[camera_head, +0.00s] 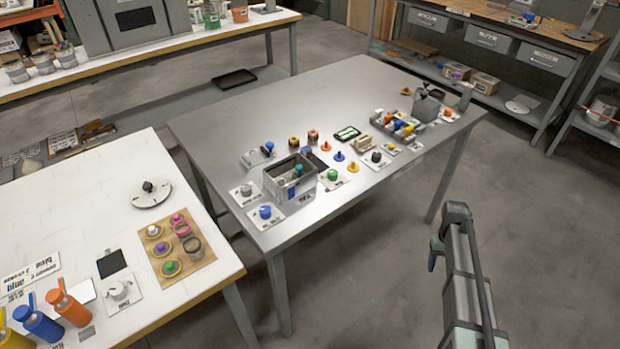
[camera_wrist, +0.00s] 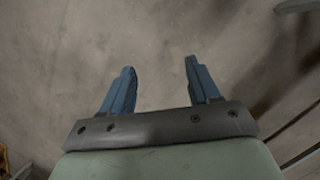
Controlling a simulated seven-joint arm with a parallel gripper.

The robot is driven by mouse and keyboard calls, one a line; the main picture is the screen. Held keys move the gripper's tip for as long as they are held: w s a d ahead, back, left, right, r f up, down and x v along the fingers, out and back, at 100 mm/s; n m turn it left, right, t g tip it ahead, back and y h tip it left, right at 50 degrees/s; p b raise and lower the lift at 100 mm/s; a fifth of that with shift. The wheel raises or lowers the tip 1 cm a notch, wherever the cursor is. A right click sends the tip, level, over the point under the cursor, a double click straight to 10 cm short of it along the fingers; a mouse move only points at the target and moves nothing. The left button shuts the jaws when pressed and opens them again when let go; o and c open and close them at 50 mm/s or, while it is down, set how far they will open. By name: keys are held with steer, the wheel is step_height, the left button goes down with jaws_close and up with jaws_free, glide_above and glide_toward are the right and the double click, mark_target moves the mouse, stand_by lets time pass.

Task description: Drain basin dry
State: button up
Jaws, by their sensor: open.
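A grey open-topped box (camera_head: 306,190), which looks like the basin, stands near the front left of the metal table (camera_head: 240,130). Small items with green and blue parts show inside it; its floor and any liquid cannot be made out. I cannot tell which one belongs to a drain. My gripper (camera_head: 433,258) is off the table's right side, well away from the box. In the wrist view its two blue fingers (camera_wrist: 160,66) are apart, empty, above bare floor.
Several small pegs, knobs and a filled tray (camera_head: 400,126) line the metal table's right edge. A grey jug-like container (camera_head: 426,107) stands at its far corner. A white table (camera_head: 60,200) with bottles is at left. The metal table's back left is clear.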

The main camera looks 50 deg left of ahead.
steer(key=w+a+r+n+t, duration=0.1)
steer(key=w+a+r+n, duration=0.1)
steer(key=a+r, duration=1.25)
steer(key=s+a+r+n, duration=0.1)
steer(key=s+a+r, duration=0.2)
steer(key=a, duration=0.3)
steer(key=s+a+r+n+t, duration=0.1)
steer(key=s+a+r+n, duration=0.1)
steer(key=a+r, duration=0.3)
steer(key=s+a+r+n+y, duration=0.1)
steer(key=s+a+r, duration=0.3)
steer(key=a, duration=0.4)
steer(key=shift+s+a+r+n, duration=0.25)
steer(key=shift+s+n, duration=0.15)
steer(key=shift+n, duration=0.3)
steer(key=s+a+r+n, duration=0.3)
steer(key=s+a+n, duration=0.2)
steer(key=s+a, duration=0.5)
step_height(320, 180, up, 4)
steer(key=n+y, duration=0.2)
steer(key=n, duration=0.6)
glide_above(245, 187)
step_height(245, 187, down, 12)
steer(key=shift+f, duration=0.15)
steer(key=c, duration=1)
